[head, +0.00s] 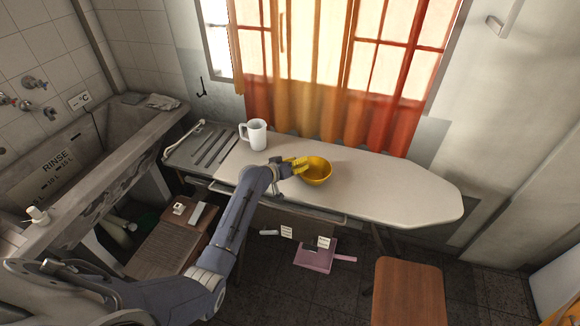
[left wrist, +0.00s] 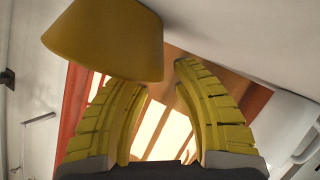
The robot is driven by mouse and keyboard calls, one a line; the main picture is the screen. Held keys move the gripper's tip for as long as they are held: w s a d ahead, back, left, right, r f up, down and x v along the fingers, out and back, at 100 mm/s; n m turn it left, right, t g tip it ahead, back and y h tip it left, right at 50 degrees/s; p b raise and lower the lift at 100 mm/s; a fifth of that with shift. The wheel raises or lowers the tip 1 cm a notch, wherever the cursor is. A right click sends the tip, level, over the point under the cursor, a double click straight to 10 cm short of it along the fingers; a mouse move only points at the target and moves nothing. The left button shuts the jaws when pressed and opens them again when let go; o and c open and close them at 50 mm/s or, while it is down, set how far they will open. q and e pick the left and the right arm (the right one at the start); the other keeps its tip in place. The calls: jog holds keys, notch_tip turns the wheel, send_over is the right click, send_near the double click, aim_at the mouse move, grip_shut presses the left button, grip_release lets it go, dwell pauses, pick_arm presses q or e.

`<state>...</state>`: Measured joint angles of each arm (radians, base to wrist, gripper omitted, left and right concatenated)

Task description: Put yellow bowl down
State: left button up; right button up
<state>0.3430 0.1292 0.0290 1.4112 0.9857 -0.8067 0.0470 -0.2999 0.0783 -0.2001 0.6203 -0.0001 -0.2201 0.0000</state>
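The yellow bowl (head: 318,174) is upright at the middle of the ironing board (head: 400,195), below the curtain, and appears to rest on its pale top. My left gripper (head: 297,165) is at the bowl's left side, its yellow fingers close to the rim. In the left wrist view, the bowl (left wrist: 110,38) covers the tip of one finger, and the left gripper's fingers (left wrist: 158,78) stand apart with a gap between them. Whether a finger touches the bowl I cannot tell. My right gripper is in neither view.
A white mug (head: 256,134) stands left of the bowl, near the board's metal rack (head: 200,147). The board's right end is clear. A wooden stool (head: 409,290) stands in front, and a pink dustpan-like item (head: 316,258) lies on the floor. The concrete washtub (head: 70,165) is at the left.

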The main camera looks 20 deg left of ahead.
pick_arm(q)
jog(key=v, duration=1.1)
jog(key=shift+s, duration=0.35)
jog(key=shift+a, duration=0.1)
